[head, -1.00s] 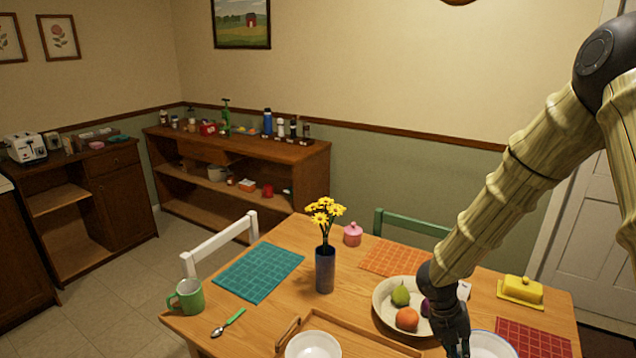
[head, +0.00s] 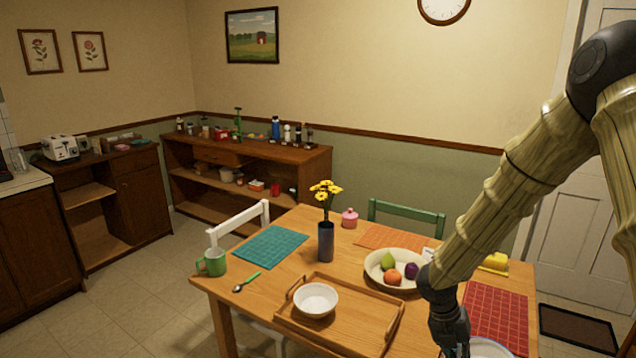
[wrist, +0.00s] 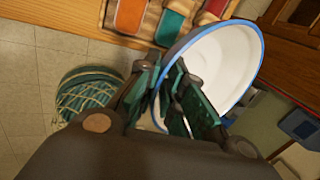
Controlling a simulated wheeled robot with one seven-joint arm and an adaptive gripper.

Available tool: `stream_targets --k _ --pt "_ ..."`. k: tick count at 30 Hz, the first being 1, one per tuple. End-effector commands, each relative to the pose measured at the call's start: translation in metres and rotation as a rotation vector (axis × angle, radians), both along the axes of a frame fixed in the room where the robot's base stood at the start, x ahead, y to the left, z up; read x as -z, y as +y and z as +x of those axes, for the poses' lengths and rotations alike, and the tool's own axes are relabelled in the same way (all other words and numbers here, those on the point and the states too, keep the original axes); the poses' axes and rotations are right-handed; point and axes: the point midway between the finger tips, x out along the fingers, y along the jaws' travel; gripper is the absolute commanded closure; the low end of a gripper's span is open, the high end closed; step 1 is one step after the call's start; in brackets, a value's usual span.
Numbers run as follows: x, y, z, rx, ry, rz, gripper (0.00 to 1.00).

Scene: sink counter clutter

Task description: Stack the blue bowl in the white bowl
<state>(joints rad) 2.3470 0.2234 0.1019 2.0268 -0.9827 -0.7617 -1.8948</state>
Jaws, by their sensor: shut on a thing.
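The white bowl (head: 316,300) sits upright on the left part of a wooden tray on the table in the head view. The blue bowl, with a blue rim and pale inside, is cut off at the bottom edge of the head view (head: 490,348). In the wrist view the blue bowl (wrist: 222,62) is large and its rim lies between the fingers. My gripper (wrist: 180,105) is shut on that rim. In the head view my gripper (head: 455,343) is right of the white bowl and apart from it; its fingertips are largely out of frame.
The wooden tray (head: 345,335) has raised handles. Behind it are a fruit bowl (head: 376,280) and a dark vase with yellow flowers (head: 326,242). A green mug (head: 214,262) and spoon (head: 246,282) lie left. A red placemat (head: 497,312) is at right.

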Motion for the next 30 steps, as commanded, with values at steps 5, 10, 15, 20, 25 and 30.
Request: stream_targets --k 5,10,15,20,25,30 --pt "0.012 0.014 -0.004 0.116 0.005 0.001 1.0" --pt "0.017 0.027 -0.017 0.269 0.001 0.004 1.0" --pt "0.027 0.048 -0.028 0.504 0.001 0.009 1.0" --pt "0.04 0.073 -0.033 0.791 0.004 0.015 1.0" --pt "0.049 0.098 -0.036 1.112 0.006 0.019 1.0" --pt "0.056 0.12 -0.035 1.445 0.006 0.025 1.0"
